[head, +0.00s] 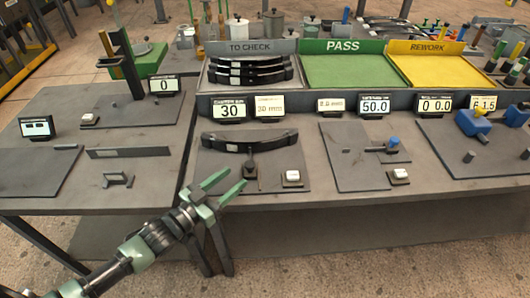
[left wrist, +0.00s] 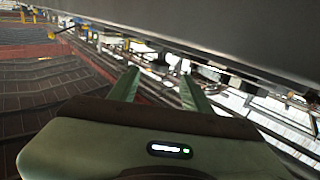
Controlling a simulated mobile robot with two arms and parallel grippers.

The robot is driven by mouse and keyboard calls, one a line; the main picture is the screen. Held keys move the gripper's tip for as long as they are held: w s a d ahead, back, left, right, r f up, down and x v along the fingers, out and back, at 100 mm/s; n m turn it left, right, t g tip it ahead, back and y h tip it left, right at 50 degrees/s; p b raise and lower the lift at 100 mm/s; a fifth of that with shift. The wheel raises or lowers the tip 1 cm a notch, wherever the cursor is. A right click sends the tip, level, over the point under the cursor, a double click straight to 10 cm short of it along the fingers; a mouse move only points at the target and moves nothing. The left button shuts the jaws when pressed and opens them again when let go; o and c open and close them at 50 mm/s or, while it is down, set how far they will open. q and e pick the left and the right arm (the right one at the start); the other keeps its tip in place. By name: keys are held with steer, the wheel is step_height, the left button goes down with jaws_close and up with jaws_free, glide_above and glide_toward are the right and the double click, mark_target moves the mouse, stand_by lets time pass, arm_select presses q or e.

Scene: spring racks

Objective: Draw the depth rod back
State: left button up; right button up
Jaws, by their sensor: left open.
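A small fixture with a blue knob (head: 393,141) and a short grey horizontal rod (head: 374,149) stands on the plate below the 50.0 display (head: 375,105); it looks like the depth rod, but I cannot tell for sure. My left gripper (head: 226,186) is open and empty at the table's front edge, well to the left of that fixture and apart from it. Its two green fingers also show in the left wrist view (left wrist: 159,92), with nothing between them. My right gripper is not in view.
A dark curved leaf spring (head: 249,141) lies on the plate nearest my gripper. Behind stand the TO CHECK rack with stacked springs (head: 250,70), the green PASS tray (head: 345,72) and the yellow REWORK tray (head: 440,72). Blue blocks (head: 472,121) sit at right.

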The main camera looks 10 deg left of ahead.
mark_target(246, 168)
arm_select(q)
steer(key=shift+w+d, duration=0.3)
steer(key=shift+w, duration=0.25)
steer(key=shift+w+d, duration=0.2)
steer(key=shift+w, duration=0.15)
steer(key=x, duration=0.1)
steer(key=p+x, duration=0.1)
steer(key=shift+w+d+r, duration=0.15)
steer(key=shift+w+r, duration=0.15)
steer(key=shift+w, duration=0.05)
steer(key=shift+f+x, duration=0.2)
steer(key=shift+x, duration=1)
steer(key=shift+w+d, duration=0.2)
steer(key=shift+w, duration=0.05)
jaws_close()
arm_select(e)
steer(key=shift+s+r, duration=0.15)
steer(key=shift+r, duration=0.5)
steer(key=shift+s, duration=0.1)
